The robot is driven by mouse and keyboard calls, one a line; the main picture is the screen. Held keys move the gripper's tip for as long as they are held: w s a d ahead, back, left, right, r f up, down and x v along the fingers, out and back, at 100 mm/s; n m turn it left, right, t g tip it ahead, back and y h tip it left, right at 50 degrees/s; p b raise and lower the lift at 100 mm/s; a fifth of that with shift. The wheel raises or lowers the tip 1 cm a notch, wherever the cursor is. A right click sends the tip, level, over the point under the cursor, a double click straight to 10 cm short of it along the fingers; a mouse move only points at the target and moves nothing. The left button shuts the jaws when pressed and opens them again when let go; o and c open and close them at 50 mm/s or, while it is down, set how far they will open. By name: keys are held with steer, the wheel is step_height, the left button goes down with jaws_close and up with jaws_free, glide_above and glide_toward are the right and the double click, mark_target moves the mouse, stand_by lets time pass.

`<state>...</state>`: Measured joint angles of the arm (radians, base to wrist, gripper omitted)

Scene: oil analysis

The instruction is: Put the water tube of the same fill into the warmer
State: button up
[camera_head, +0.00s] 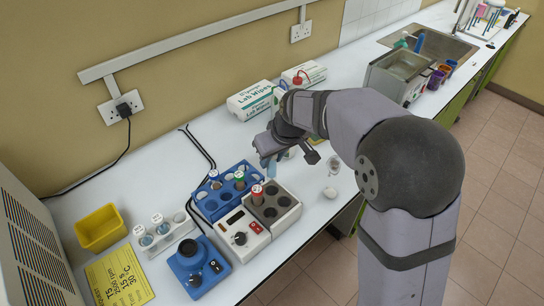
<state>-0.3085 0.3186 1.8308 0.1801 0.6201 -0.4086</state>
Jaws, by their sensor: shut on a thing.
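My gripper (268,153) is shut on a pale blue water tube (271,170), held upright above the bench just behind the grey block device; the fingers hide its upper part. The grey block device (287,199), which looks like the warmer, has dark round wells, a display, a knob and a red switch. A red-capped tube (257,191) stands in one of its wells on the left. Two more tubes with pale blue liquid, a left one (146,238) and a right one (161,226), stand in a white rack (170,243). Their exact fill levels are too small to compare.
A blue rack (205,205) behind the warmer holds a blue-capped tube (214,178) and a green-capped tube (239,179). A blue knobbed device (190,278), yellow tray (100,228) and yellow note (118,278) are left.

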mark_target(272, 181)
steer(key=shift+f+b, duration=3.9)
steer(key=shift+f, duration=1.25)
steer(key=o, duration=1.1)
steer(key=shift+b+v, duration=0.8)
steer(key=shift+v, duration=2.9)
steer(key=s+d+f+m+g+h, duration=0.1)
steer(key=s+d+f+m, duration=0.1)
steer(key=s+d+f, duration=0.2)
steer(key=s+d+f+m+g, duration=0.1)
steer(key=s+d+f, duration=0.3)
steer(key=s, duration=0.6)
steer(key=s+d+f+m+g+h, duration=0.1)
steer(key=s+d+f+m, duration=0.2)
steer(key=s+d, duration=0.4)
steer(key=shift+s+d+f+m+g+h, duration=0.35)
steer(key=shift+d+f+m+g, duration=0.1)
steer(key=shift+f, duration=0.2)
